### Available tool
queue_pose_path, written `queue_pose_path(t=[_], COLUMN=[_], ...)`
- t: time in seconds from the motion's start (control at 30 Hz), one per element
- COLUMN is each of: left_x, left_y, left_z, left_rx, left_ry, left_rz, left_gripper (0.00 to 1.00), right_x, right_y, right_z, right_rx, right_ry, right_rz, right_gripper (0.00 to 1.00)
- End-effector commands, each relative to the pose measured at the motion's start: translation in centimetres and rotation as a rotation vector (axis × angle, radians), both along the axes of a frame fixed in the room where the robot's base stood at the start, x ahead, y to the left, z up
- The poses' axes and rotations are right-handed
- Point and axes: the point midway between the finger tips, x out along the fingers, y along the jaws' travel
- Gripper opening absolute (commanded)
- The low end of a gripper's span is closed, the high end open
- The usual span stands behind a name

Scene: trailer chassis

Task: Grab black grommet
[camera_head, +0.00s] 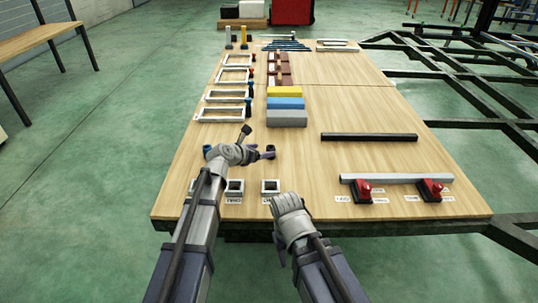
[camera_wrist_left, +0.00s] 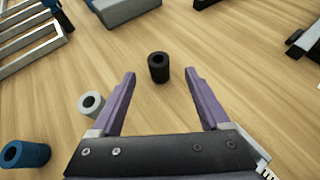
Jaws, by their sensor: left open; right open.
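The black grommet (camera_wrist_left: 158,67) is a short hollow cylinder standing upright on the wooden table. In the left wrist view it lies just ahead of the gap between the fingertips of my left gripper (camera_wrist_left: 162,76). In the head view the grommet (camera_head: 270,148) shows small and dark near the fingers of my left gripper (camera_head: 257,142). My left gripper is open and empty, with its fingers apart on either side. My right gripper (camera_head: 290,202) is near the table's front edge, open, with its fingertips hard to make out.
A grey grommet (camera_wrist_left: 91,104) stands just left of the left finger, and a blue one (camera_wrist_left: 25,155) is farther left. A grey block (camera_head: 286,118) lies beyond. A black bar (camera_head: 369,137) lies to the right. Small square parts (camera_head: 270,186) stand near the front edge.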

Motion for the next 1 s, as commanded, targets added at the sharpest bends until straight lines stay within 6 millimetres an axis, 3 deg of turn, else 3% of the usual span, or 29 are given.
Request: queue_pose_path(t=[0.27, 0.6, 0.83, 1.0], left_x=[1.0, 4.5, 4.4, 4.4], left_y=[-0.5, -2.5, -2.6, -2.6], left_z=[-0.6, -2.6, -2.4, -2.4], left_rx=[0.0, 0.0, -0.001, 0.0], left_ry=[0.0, 0.0, 0.0, 0.0], left_rz=[0.0, -0.001, 0.0, 0.0], left_gripper=[0.79, 0.79, 0.79, 0.6], right_x=[0.0, 0.0, 0.0, 0.0], right_y=[0.0, 0.0, 0.0, 0.0], right_z=[-0.6, -2.5, -2.4, -2.4], right_rx=[0.0, 0.001, 0.001, 0.001], right_ry=[-0.001, -0.002, -0.002, -0.002], right_rz=[0.0, 0.0, 0.0, 0.0], right_gripper=[0.5, 0.5, 0.5, 0.5])
